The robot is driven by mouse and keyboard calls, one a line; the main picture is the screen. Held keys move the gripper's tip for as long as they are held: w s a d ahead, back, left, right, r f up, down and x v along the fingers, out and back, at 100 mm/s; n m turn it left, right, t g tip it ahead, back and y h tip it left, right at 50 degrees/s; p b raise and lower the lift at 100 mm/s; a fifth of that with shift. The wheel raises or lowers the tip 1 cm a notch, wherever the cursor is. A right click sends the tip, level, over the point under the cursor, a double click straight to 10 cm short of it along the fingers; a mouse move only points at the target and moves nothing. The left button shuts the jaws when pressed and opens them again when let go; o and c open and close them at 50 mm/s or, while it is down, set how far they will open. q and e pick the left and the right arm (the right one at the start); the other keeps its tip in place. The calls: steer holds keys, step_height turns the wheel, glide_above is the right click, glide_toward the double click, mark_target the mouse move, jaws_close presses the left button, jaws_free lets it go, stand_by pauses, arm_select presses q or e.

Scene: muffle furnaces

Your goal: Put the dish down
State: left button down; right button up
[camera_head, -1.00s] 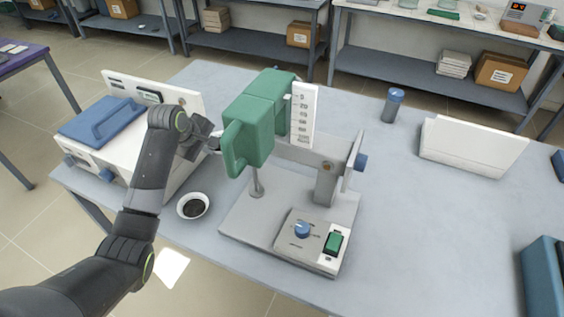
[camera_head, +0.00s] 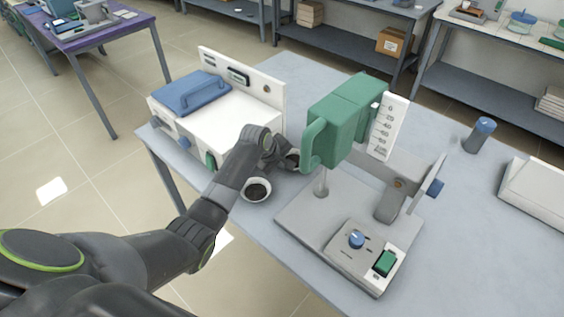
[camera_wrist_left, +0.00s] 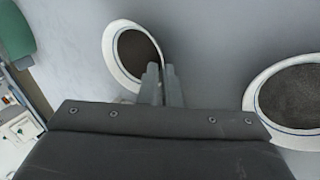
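A white dish with dark contents (camera_head: 257,190) stands on the grey table in front of the white furnace; it also shows at the right of the left wrist view (camera_wrist_left: 250,98). A second such dish (camera_head: 293,159) is mostly hidden behind my left gripper (camera_head: 286,153) in the head view. In the left wrist view this second dish (camera_wrist_left: 112,62) is at my fingertips (camera_wrist_left: 161,70), which are close together at its rim and look shut on it. I cannot tell whether its base touches the table. My right gripper is not in view.
A white furnace with a blue-handled lid (camera_head: 192,92) stands to the left of the gripper. A green-headed machine on a grey base (camera_head: 345,110) stands close on the right. A blue-capped bottle (camera_head: 480,135) and a white box (camera_head: 535,190) are farther right.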

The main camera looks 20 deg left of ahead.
arm_select(q)
steer(key=shift+f, duration=0.1)
steer(key=c, duration=1.6)
jaws_free()
steer(key=v, duration=1.2)
steer(key=shift+s+p, duration=0.1)
steer(key=shift+p, duration=0.3)
